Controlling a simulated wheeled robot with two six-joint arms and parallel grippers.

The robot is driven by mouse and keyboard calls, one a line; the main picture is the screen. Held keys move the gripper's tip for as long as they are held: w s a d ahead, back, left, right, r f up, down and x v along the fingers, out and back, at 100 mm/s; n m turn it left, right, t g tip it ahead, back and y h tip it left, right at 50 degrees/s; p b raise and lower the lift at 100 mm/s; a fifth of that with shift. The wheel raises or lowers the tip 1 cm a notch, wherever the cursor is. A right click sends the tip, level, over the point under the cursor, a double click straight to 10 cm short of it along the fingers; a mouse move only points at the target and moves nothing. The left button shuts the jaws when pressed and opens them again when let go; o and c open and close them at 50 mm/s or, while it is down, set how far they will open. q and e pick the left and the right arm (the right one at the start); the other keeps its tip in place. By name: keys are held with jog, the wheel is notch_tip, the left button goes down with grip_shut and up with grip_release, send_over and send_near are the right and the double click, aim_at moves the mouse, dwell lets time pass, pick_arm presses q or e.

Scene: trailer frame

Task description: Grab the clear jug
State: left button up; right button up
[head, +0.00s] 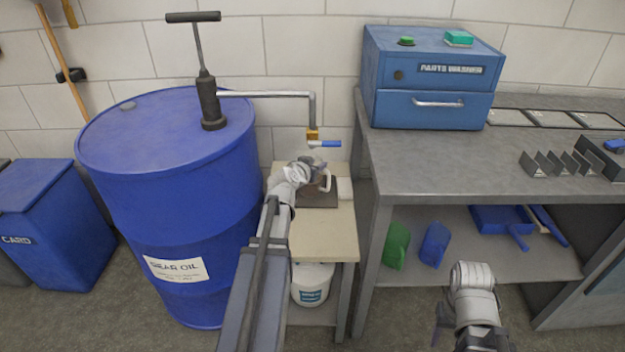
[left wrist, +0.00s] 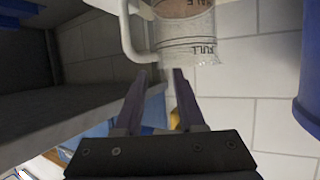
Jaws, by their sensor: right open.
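The clear jug (left wrist: 185,35) shows at the top of the left wrist view, with dark lettering that reads FULL and a pale handle (left wrist: 130,30) on its left side. In the head view the jug's handle (head: 326,182) shows above a dark plate on the small bench, and my left wrist hides most of its body. My left gripper (left wrist: 160,72) has its fingers apart with nothing between them, and the jug lies just beyond the fingertips. In the head view my left gripper (head: 307,170) is beside the jug. My right gripper (head: 472,315) is open and empty, low at the right.
A blue gear oil drum (head: 200,190) with a hand pump (head: 210,105) stands left of the bench (head: 338,228). The pump's spout (head: 312,135) hangs over the jug area. A grey workbench (head: 450,165) with a blue parts washer (head: 430,80) stands at the right.

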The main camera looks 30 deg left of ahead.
aim_at(322, 161)
pick_arm(q)
jog(key=x, duration=0.3)
jog(key=shift+w+d+b, duration=0.1)
jog(key=shift+b, duration=0.3)
grip_shut()
dwell(1.0)
